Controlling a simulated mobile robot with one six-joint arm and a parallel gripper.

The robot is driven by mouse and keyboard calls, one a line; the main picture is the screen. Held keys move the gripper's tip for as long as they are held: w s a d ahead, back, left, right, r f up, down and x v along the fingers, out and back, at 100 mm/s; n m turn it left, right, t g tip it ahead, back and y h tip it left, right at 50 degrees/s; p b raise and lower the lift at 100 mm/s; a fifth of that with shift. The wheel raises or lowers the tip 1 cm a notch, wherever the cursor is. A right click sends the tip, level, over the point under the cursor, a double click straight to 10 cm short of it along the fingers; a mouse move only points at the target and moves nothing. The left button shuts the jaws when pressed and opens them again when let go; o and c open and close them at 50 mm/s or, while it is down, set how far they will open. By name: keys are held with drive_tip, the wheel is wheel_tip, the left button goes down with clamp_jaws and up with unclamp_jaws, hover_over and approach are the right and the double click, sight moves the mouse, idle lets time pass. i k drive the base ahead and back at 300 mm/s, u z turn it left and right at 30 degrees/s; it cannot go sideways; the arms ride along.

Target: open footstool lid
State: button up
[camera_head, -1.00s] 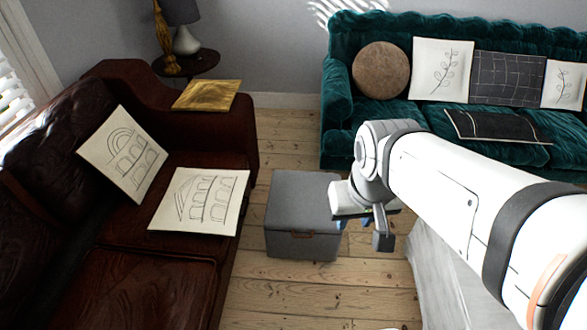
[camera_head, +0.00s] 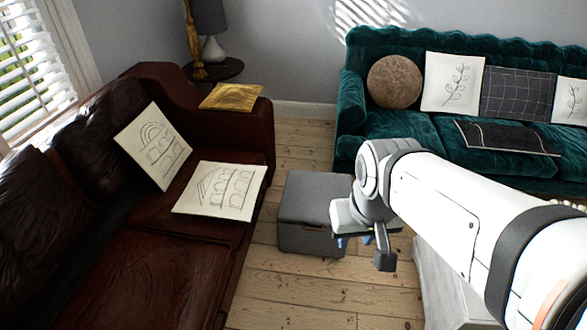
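The footstool (camera_head: 308,200) is a grey box on the floorboards between the two sofas. My wrist hides the right part of the lid. I cannot tell whether the gripper touches the footstool. The fingers are partly hidden, so their opening is unclear.
A brown leather sofa (camera_head: 160,270) with cushions stands at the left. A green velvet sofa (camera_head: 400,125) stands at the back right. A pale low piece of furniture (camera_head: 440,285) is under my arm. Bare floorboards (camera_head: 290,292) lie in front of the footstool.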

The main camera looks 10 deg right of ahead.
sight(307, 197)
drive_tip(key=u, duration=0.5)
drive_tip(key=i, duration=1.25)
drive_tip(key=z, duration=0.45)
